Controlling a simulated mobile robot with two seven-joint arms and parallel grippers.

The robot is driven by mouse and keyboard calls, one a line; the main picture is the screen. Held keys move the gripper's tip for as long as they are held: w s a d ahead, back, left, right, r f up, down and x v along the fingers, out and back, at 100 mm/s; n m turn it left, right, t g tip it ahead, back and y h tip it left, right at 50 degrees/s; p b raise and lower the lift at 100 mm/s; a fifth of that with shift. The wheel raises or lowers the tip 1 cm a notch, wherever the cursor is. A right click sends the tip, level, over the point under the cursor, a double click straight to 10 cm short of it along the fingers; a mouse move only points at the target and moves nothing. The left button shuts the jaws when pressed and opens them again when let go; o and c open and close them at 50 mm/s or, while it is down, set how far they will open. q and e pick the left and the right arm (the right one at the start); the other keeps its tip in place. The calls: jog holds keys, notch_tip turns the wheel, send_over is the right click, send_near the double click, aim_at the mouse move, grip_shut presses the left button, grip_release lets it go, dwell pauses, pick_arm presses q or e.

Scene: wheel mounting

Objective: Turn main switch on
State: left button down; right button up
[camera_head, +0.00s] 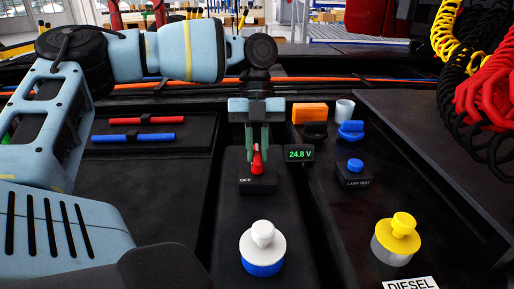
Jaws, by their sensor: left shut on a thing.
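The main switch is a black box (257,182) marked OFF with a small red lever (257,160) standing on top. It sits on the black panel in the middle of the head view. My left gripper (257,147) comes down from above, and its green fingers are shut on the red lever, one on each side. The fingers hide part of the lever. A small display (299,154) reading 24.8 V stands just right of the switch. My right gripper is not in view.
A white-and-blue cap (262,250) stands in front of the switch. A yellow cap (397,236), a blue lamp-test button (355,166) and an orange connector (309,113) are to the right. Red and blue rods (134,137) lie left. Coiled hoses (487,90) hang upper right.

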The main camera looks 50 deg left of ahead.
pick_arm(q)
jog(key=c, duration=1.4)
grip_release()
jog(key=shift+v, duration=3.85)
jog(key=shift+w, duration=0.1)
